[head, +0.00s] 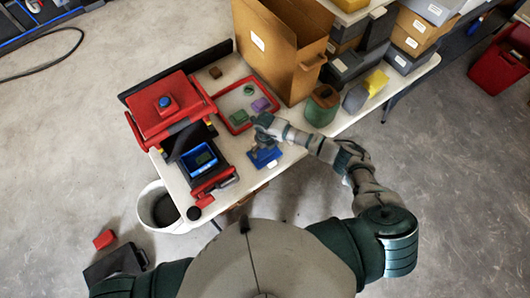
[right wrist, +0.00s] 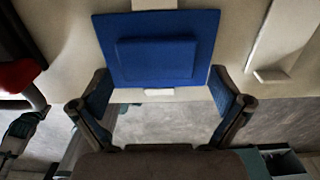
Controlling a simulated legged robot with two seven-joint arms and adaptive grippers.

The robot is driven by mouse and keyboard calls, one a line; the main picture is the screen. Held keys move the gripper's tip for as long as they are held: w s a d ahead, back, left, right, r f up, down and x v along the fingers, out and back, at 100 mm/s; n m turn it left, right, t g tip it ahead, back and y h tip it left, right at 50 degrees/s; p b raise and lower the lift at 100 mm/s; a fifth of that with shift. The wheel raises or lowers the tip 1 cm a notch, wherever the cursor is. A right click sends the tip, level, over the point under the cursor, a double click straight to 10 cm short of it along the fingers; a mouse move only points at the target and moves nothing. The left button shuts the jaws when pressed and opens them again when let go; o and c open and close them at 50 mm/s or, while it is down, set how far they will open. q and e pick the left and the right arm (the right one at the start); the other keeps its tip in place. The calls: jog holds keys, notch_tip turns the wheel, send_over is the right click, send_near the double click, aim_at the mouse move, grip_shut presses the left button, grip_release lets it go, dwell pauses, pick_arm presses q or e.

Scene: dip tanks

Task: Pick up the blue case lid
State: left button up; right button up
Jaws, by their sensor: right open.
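The blue case lid (head: 264,157) lies flat near the front edge of the white table, partly hidden by my right gripper (head: 265,137). In the right wrist view the lid (right wrist: 155,48) is a flat blue square with a raised square middle. There my right gripper (right wrist: 158,88) is open and empty, its two fingers spread to either side of the lid's near edge. I cannot tell whether the fingers touch it. My left arm shows only at the bottom left of the head view; its gripper is not in view.
A red press-like machine (head: 160,112) with a blue bin (head: 197,160) stands left of the lid. A red-rimmed tray (head: 238,128) with small blocks lies behind it. A cardboard box (head: 285,55) and a green canister (head: 322,105) stand farther back. A white bucket (head: 143,207) is on the floor.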

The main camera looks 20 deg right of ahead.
notch_tip(320, 180, down, 2)
jog(key=shift+a+f, duration=0.1)
jog(key=shift+f, duration=0.05)
jog(key=shift+a, duration=0.15)
jog(key=c, duration=0.8)
jog(key=shift+c, duration=0.3)
